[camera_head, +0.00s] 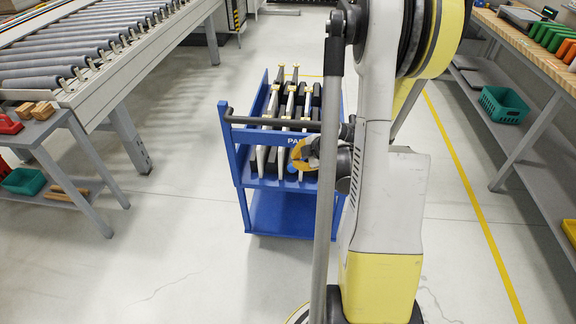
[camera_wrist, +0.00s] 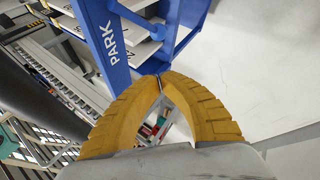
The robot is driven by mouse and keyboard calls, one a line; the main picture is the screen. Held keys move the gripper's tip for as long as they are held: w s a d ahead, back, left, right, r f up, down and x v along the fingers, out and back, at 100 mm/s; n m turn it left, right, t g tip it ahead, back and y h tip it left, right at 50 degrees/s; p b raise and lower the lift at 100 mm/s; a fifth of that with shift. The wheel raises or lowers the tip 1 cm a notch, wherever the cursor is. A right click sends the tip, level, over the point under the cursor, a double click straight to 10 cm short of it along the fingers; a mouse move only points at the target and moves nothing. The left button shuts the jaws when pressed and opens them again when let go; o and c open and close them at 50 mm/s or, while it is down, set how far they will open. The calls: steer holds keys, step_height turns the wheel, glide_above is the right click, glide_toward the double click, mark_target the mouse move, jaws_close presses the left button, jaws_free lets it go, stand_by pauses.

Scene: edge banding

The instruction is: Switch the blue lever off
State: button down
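The blue lever (camera_wrist: 112,58) has a rounded end and shows in the wrist view on the blue cart panel, beside the white word PARK. In the head view a small blue knob (camera_head: 292,168) shows just below my gripper. My gripper (camera_wrist: 160,77) has yellow ribbed fingers whose tips meet, with nothing seen held between them. In the head view my gripper (camera_head: 298,154) is at the cart's near side, partly covering the PARK label.
The blue cart (camera_head: 282,213) carries several upright panels (camera_head: 270,158) and has a dark handle bar. A roller conveyor (camera_head: 75,50) is at left, a workbench (camera_head: 545,62) with a green crate (camera_head: 503,104) at right. The floor left of the cart is clear.

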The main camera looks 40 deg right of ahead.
steer(key=shift+w, duration=0.1)
steer(key=d+b+x, duration=0.1)
steer(key=b+x, duration=0.2)
steer(key=x, duration=0.3)
steer(key=s+d+b+x, duration=0.1)
steer(key=b+x, duration=0.2)
steer(key=x, duration=0.3)
steer(key=shift+w+d+f, duration=0.15)
steer(key=shift+d+f, duration=0.15)
steer(key=shift+f, duration=0.4)
steer(key=shift+w, duration=0.1)
